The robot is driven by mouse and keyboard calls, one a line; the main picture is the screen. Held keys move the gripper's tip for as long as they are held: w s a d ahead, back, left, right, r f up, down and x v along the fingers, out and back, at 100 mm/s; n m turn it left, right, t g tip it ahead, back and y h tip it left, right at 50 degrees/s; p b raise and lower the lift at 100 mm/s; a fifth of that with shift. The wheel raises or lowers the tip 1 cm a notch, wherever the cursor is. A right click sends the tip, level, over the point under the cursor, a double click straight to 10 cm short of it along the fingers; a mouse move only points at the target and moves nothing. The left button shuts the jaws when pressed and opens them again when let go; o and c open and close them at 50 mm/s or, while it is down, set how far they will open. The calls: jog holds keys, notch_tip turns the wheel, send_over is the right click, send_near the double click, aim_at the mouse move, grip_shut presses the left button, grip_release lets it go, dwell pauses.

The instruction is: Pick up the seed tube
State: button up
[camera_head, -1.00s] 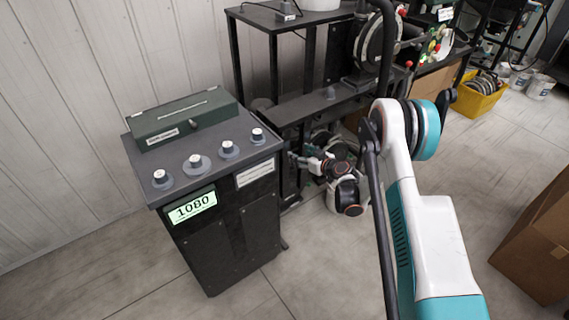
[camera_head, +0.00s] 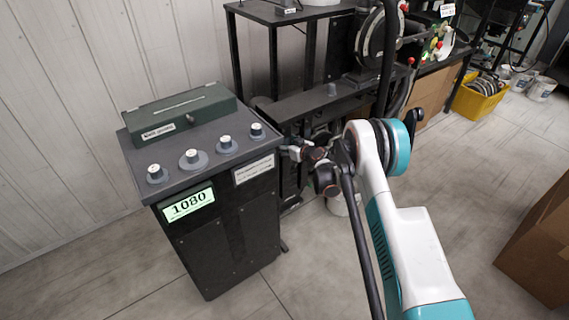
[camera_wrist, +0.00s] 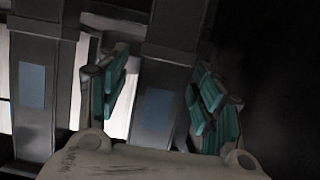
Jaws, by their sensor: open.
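I cannot pick out a seed tube for certain in either view. A small grey upright cylinder (camera_head: 331,89) stands on the dark beam (camera_head: 310,102) behind my arm; I cannot tell if it is the tube. My gripper (camera_head: 291,152) is low, beside the right side of the dark cabinet, small and partly hidden by my arm. In the wrist view my gripper (camera_wrist: 160,98) has its two teal-padded fingers apart, with nothing visibly held between them. Dark upright frame parts lie beyond the fingers.
The dark cabinet (camera_head: 225,240) carries a display reading 1080, several round knobs (camera_head: 190,158) and a green box (camera_head: 180,116). Metering machinery (camera_head: 378,42) stands behind my arm. A yellow crate (camera_head: 478,100) and a cardboard box (camera_head: 540,245) are right. The floor between is open.

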grip_shut()
jog(key=shift+r, duration=0.2)
jog(key=shift+r+p, duration=0.25)
jog(key=shift+p, duration=0.1)
jog(key=s+d, duration=1)
jog(key=s, duration=0.4)
jog(key=shift+s+d+r, duration=0.2)
jog(key=shift+s+r, duration=0.05)
jog(key=shift+r+b, duration=0.25)
jog(key=shift+b, duration=0.05)
jog(key=shift+s, duration=0.1)
